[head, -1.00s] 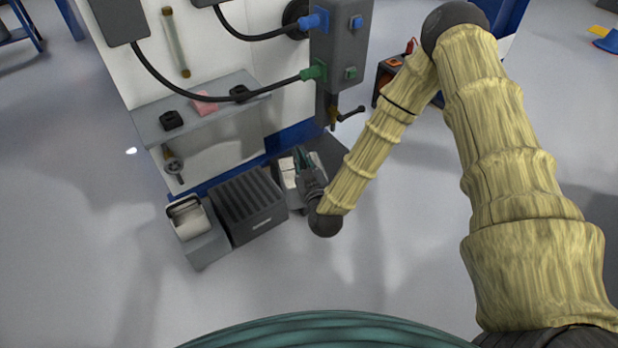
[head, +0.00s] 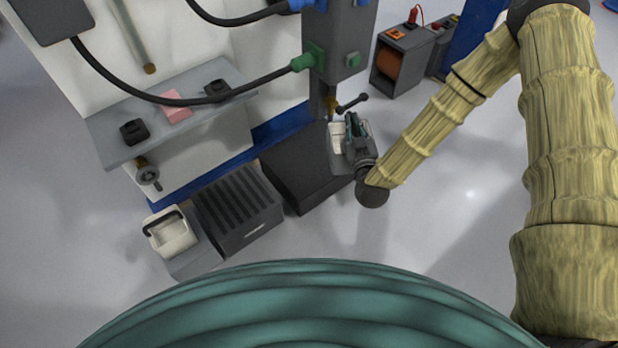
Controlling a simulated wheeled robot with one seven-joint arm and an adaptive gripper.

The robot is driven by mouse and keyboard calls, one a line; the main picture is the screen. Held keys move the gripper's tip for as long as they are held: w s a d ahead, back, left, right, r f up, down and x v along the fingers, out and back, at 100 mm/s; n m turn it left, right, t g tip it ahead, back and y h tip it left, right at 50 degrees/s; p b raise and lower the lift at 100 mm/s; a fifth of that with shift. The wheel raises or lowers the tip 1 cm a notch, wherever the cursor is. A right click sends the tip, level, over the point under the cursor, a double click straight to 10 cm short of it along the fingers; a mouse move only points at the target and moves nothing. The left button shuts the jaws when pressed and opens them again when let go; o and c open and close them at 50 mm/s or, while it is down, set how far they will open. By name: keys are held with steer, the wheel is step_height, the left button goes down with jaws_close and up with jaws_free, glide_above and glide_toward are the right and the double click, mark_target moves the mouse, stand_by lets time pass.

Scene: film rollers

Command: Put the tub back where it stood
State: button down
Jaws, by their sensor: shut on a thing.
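My gripper (head: 357,138), with teal-green fingers, is shut on the wall of a grey tub (head: 345,162) in the head view. Something whitish shows inside the tub on its left side. The tub is just right of a dark, flat-topped block (head: 296,160), below the grey post with the crank. I cannot tell whether the tub is held clear of the block or touches it. My gripper and wrist hide the tub's right side.
A slatted dark box (head: 237,212) stands left of the block. Left of it, a white container with a black handle (head: 171,233) sits on a grey base. A crank (head: 352,102) juts out behind the tub. The floor in front and right is open.

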steer(key=s+a+f+n+g+y+b, duration=0.2)
steer(key=s+a+f+n+y+b, duration=0.15)
steer(key=a+f+b, duration=0.6)
steer(key=s+a+f+n+g+y+b, duration=0.1)
steer(key=s+a+f+n+y+b, duration=0.15)
steer(key=a+f+y+b, duration=0.65)
steer(key=w+d+f+h+b, duration=0.2)
steer(key=w+f, duration=0.2)
steer(key=w, duration=0.4)
steer(key=w+d+f+h+b, duration=0.1)
steer(key=w+f+b, duration=0.2)
steer(key=w, duration=0.5)
steer(key=shift+d+f+g+h, duration=0.3)
steer(key=shift+d+f+h, duration=0.05)
steer(key=shift+f, duration=0.25)
steer(key=c, duration=1.5)
jaws_free()
steer(key=shift+c, duration=0.2)
